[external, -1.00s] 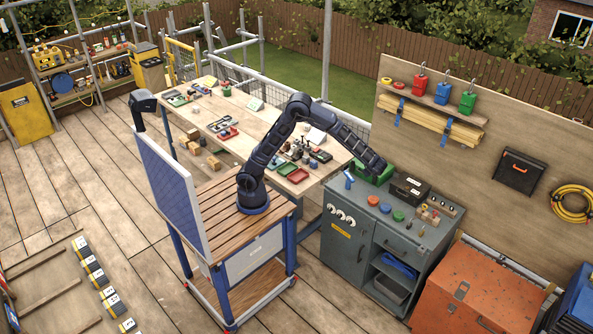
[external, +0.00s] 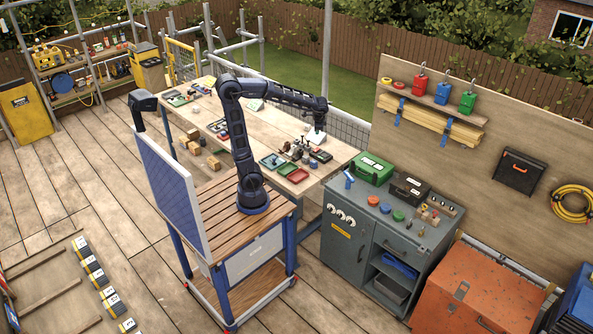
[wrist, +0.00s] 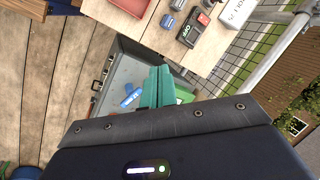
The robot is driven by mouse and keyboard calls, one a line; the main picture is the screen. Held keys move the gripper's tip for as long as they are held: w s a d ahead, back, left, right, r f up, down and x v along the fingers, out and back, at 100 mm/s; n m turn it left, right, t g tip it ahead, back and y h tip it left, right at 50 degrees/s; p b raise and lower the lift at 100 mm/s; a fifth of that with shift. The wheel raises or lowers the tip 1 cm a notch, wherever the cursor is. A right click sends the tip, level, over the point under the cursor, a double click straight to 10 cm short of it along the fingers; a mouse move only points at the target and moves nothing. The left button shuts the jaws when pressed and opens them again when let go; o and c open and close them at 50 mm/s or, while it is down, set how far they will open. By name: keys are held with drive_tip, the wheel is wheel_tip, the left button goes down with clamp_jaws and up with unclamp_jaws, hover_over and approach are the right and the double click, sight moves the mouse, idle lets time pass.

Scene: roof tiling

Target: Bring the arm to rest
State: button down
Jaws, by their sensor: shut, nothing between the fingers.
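My arm stands on the slatted wooden top (external: 203,208) of my cart in the external view. It rises from its base and bends forward over the long wooden table (external: 262,120). My gripper (external: 317,137) is at the arm's far end, pointing down over the right part of the table. In the wrist view my gripper's teal fingers (wrist: 156,86) are together with nothing between them. Below them in that view are the grey cabinet (wrist: 118,72) and part of a green case, mostly hidden by the fingers and wrist.
The grey cabinet in the external view (external: 345,248) carries a green case (external: 371,168), a black case (external: 409,188) and several coloured discs. Trays and small tools lie on the table near my gripper. An orange chest (external: 470,290) stands at right. A scaffold pole (external: 326,60) rises behind the table.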

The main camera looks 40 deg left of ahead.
drive_tip(key=s+a+n+t+h, duration=0.1)
drive_tip(key=s+a+n, duration=0.3)
drive_tip(key=s, duration=0.5)
drive_tip(key=s+a+n+t+h, duration=0.1)
drive_tip(key=s+a+n+h, duration=0.1)
drive_tip(key=s+a+n, duration=0.3)
drive_tip(key=s+a, duration=0.2)
drive_tip(key=s, duration=0.1)
drive_tip(key=shift+s+a+r, duration=0.35)
drive_tip(key=shift+a, duration=0.05)
idle(1.6)
